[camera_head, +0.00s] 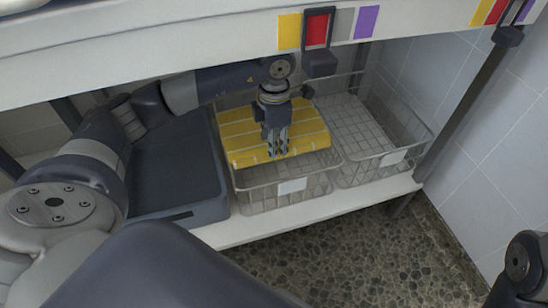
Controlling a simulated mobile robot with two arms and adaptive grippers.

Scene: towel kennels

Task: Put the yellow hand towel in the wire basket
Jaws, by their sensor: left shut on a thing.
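The yellow hand towel (240,131) is folded flat, with pale stripes. It is over the left wire basket (262,197) on the lower shelf and covers most of that basket's opening. I cannot tell whether the towel rests on the rim or hangs just above it. My left gripper (277,150) points down at the towel's front middle and is shut on it. My left arm reaches in from the left under the upper board. My right gripper is not in view.
An empty-looking second wire basket (391,164) stands to the right. A dark grey bin or pad (178,165) lies to the left. The upper board (180,52), with coloured patches and hanging tags, overhangs the shelf (300,211). A post stands at right. The pebbled floor in front is clear.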

